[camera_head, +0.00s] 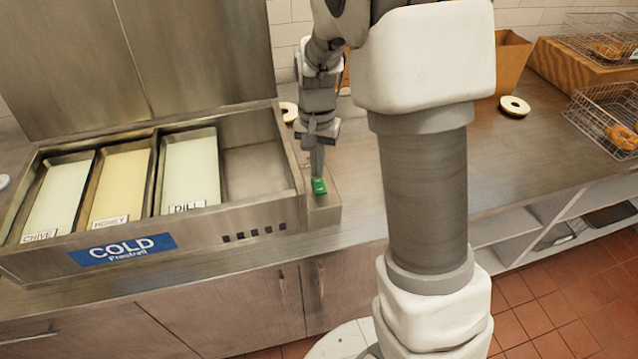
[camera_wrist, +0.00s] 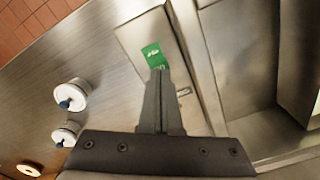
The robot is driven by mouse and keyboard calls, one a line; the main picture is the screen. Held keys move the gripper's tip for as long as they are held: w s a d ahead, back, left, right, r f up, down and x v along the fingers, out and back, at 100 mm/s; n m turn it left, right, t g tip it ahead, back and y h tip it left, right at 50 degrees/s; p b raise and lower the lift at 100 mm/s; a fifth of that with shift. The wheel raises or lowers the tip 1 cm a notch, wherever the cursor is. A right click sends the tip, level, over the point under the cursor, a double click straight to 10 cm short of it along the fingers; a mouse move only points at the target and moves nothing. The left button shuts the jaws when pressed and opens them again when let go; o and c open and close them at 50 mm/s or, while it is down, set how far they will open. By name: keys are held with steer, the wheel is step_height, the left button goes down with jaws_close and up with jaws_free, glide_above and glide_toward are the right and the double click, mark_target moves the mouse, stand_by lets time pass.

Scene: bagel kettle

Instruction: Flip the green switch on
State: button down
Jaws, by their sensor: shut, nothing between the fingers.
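The green switch (camera_head: 319,186) sits on the narrow metal ledge at the right end of the cold unit (camera_head: 230,215). My gripper (camera_head: 318,172) is shut and empty, pointing down with its fingertips right at the switch in the head view. In the wrist view the green switch (camera_wrist: 152,56) shows just beyond the shut fingertips (camera_wrist: 158,72), with white marks on its face. The tips overlap its lower edge in that view. I cannot tell whether they touch it or whether the switch is on or off.
The cold unit's raised side wall (camera_head: 290,150) stands just left of the switch. Its trays carry labels such as HONEY and DILL. Bagels (camera_head: 514,106) and wire baskets (camera_head: 605,115) lie at the right. The counter (camera_head: 520,165) right of my arm is mostly clear.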

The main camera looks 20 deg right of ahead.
mark_target(317, 180)
steer(key=shift+f+b, duration=0.5)
steer(key=shift+f, duration=0.35)
steer(key=shift+r, duration=0.15)
steer(key=shift+r+p, duration=2.75)
steer(key=shift+r, duration=0.65)
